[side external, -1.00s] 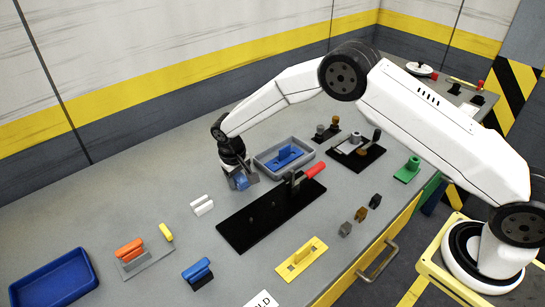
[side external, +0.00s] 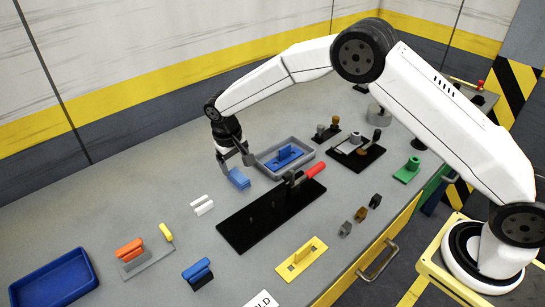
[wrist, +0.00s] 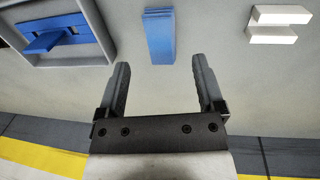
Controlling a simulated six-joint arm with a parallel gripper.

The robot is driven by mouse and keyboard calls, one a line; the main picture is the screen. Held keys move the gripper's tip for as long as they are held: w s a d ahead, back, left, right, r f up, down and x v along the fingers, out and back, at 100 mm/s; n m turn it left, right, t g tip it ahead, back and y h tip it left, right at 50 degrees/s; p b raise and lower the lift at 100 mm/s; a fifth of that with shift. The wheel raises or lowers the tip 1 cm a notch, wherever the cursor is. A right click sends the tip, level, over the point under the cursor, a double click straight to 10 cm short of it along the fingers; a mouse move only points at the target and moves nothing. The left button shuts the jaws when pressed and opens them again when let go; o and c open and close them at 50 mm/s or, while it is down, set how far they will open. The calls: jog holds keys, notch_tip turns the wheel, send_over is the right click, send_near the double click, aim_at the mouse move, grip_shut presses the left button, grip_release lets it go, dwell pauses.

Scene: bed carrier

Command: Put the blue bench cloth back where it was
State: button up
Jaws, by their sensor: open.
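The blue bench cloth (side external: 238,179) is a small folded, ribbed blue piece lying on the grey bench, just left of the grey tray. It also shows in the wrist view (wrist: 159,37), beyond the fingertips and roughly centred between them. My gripper (side external: 235,161) is open and empty, just above and behind the cloth in the side view. In the wrist view its two fingers (wrist: 160,75) stand wide apart with bare bench between them. The cloth is apart from both fingers there.
A grey tray (side external: 261,163) with a blue handled piece stands right of the cloth. White blocks (side external: 202,205) lie to its left. A black plate (side external: 240,231) with a red-handled clamp (side external: 314,171) lies in front. A blue tray (side external: 85,263) sits far left. Bench behind the cloth is clear.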

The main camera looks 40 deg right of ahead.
aim_at(239, 181)
jog(key=shift+a+r, duration=0.2)
jog(key=shift+r, duration=1.3)
jog(key=shift+a+r, duration=0.2)
jog(key=shift+r, duration=1.25)
jog(key=s+d+t, duration=0.1)
jog(key=s+d, duration=0.3)
jog(key=s, duration=0.5)
jog(key=s+d+r+y, duration=0.1)
jog(key=s+d, duration=0.3)
jog(key=s, duration=0.5)
jog(key=s+d+r+t, duration=0.1)
jog(key=s+d, duration=0.4)
jog(key=s, duration=0.3)
jog(key=shift+s+t+y, duration=0.3)
jog(key=shift+s, duration=0.1)
